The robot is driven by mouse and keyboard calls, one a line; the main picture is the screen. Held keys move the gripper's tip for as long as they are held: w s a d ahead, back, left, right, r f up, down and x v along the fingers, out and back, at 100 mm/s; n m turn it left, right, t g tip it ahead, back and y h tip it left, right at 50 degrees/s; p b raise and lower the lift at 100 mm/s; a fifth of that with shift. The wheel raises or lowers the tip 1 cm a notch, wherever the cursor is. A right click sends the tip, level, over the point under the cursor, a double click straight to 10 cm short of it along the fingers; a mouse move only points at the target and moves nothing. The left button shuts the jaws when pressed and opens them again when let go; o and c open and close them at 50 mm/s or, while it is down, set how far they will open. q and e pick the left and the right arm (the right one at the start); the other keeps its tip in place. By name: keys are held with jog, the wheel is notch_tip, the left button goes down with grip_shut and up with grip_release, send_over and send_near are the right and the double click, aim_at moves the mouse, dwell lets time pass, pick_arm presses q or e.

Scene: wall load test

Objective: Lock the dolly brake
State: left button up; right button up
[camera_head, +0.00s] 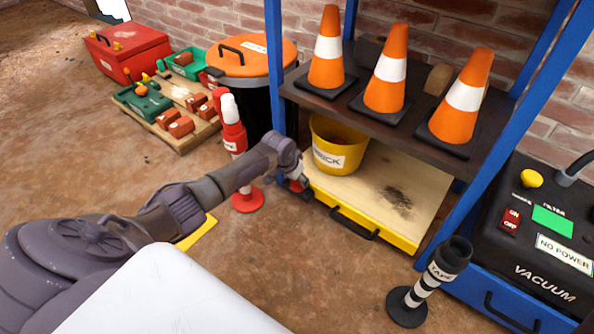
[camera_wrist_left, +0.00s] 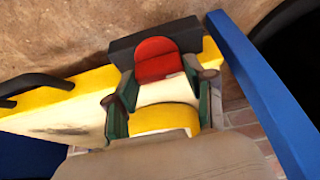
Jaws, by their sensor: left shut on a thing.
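The dolly (camera_head: 412,190) is a low yellow-edged platform with a wooden top and a black front handle. It stands on the floor under the shelf. Its red brake (camera_wrist_left: 157,62) is at its left front corner, next to a blue post; in the head view my gripper mostly covers it. My left gripper (camera_head: 299,182) is down at that corner. In the left wrist view its two green-padded fingers (camera_wrist_left: 157,92) are on either side of the brake, shut on it. My right gripper is in neither view.
A yellow bucket (camera_head: 338,146) stands on the dolly. Orange cones (camera_head: 391,70) are on the shelf above. A red-and-white post (camera_head: 234,140) stands left of my gripper; a black-and-white tape post (camera_head: 428,283) stands at the right front. Bare floor lies before the dolly.

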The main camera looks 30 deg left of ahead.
pick_arm(q)
jog(key=o, duration=1.2)
jog(key=shift+c, duration=0.2)
jog(key=v, duration=1.2)
